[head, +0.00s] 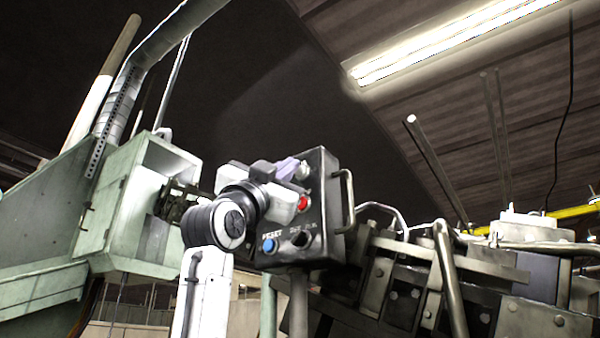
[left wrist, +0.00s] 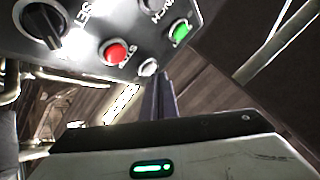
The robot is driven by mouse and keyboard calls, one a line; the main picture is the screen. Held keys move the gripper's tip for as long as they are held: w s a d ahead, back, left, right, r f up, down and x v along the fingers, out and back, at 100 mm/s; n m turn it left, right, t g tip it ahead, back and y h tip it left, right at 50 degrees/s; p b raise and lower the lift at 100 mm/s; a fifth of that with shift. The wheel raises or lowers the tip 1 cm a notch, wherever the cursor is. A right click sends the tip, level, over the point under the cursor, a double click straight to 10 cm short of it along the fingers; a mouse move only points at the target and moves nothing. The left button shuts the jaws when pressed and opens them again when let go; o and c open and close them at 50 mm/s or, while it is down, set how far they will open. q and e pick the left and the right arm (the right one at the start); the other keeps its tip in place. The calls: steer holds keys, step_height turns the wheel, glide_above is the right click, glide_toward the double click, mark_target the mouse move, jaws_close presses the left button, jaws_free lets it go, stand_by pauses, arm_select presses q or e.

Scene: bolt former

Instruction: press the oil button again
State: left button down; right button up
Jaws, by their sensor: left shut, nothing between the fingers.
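A dark control panel (head: 318,180) faces me in the head view, with a red button (head: 303,203), a blue button (head: 269,246) and a black knob (head: 300,239). In the left wrist view it shows a red button (left wrist: 116,53), a green button (left wrist: 180,32), a black knob (left wrist: 42,24) and a pale button (left wrist: 149,67) by its edge. I cannot read an oil label on any of them. My left gripper (head: 292,169) is shut and empty at the upper part of the panel. Its fingertips (left wrist: 161,80) are close beside the pale button; I cannot tell whether they touch it.
A metal handle (head: 347,200) sticks out from the panel's right side. A green machine housing (head: 130,205) stands to the left. Dark machinery with bolted blocks and bent bars (head: 445,280) fills the lower right. The space above the panel is open.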

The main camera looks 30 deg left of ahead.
arm_select(q)
steer(key=shift+s, duration=0.3)
steer(key=s+b, duration=0.1)
steer(key=s, duration=0.1)
steer(key=s+b, duration=0.1)
steer(key=s, duration=0.2)
steer(key=shift+a, duration=0.2)
stand_by(1.0)
